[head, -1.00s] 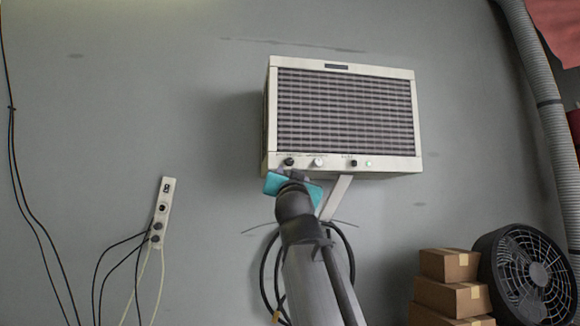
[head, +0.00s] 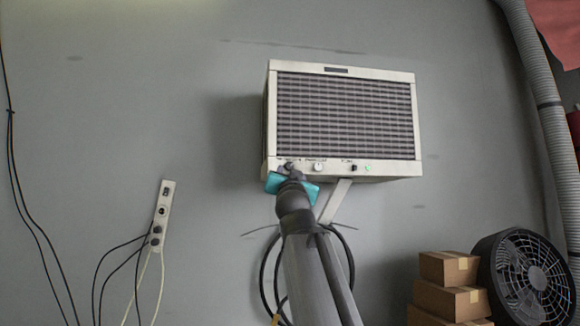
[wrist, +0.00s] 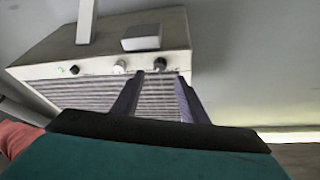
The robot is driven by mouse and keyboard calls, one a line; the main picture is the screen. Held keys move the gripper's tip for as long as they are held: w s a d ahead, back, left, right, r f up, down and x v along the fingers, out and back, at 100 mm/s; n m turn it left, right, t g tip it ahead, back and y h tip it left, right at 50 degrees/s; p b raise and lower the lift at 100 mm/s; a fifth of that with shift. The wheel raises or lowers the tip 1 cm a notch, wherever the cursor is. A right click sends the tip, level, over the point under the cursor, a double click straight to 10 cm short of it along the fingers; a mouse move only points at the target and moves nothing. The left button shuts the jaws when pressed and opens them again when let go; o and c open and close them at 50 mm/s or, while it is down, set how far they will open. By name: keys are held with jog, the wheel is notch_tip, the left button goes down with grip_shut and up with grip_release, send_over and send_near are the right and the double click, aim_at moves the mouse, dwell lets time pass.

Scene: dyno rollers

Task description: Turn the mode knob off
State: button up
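The white wall unit (head: 420,130) has a front strip with a dark knob at its left end, a white knob (head: 318,167), another dark knob (head: 353,167) and a lit green light (head: 367,168). The labels are too small to read. The wrist view shows the strip upside down, with the end dark knob (wrist: 159,63), the white knob (wrist: 119,67) and the other dark knob (wrist: 74,69). My gripper (wrist: 160,76) is open, its two fingers apart, with the end dark knob lined up between the tips. In the head view my gripper (head: 289,170) partly hides that knob; contact cannot be told.
A bracket (head: 334,201) and a looped black cable (head: 348,250) are below the unit. A power strip (head: 162,215) with cables hangs at left. Cardboard boxes (head: 450,268) and a black fan (head: 525,278) stand at lower right. The wall beside the unit is clear.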

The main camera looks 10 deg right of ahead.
aim_at(289, 167)
jog(key=shift+p+x, duration=1.35)
jog(key=shift+x, duration=2.5)
jog(key=shift+c, duration=0.2)
grip_shut()
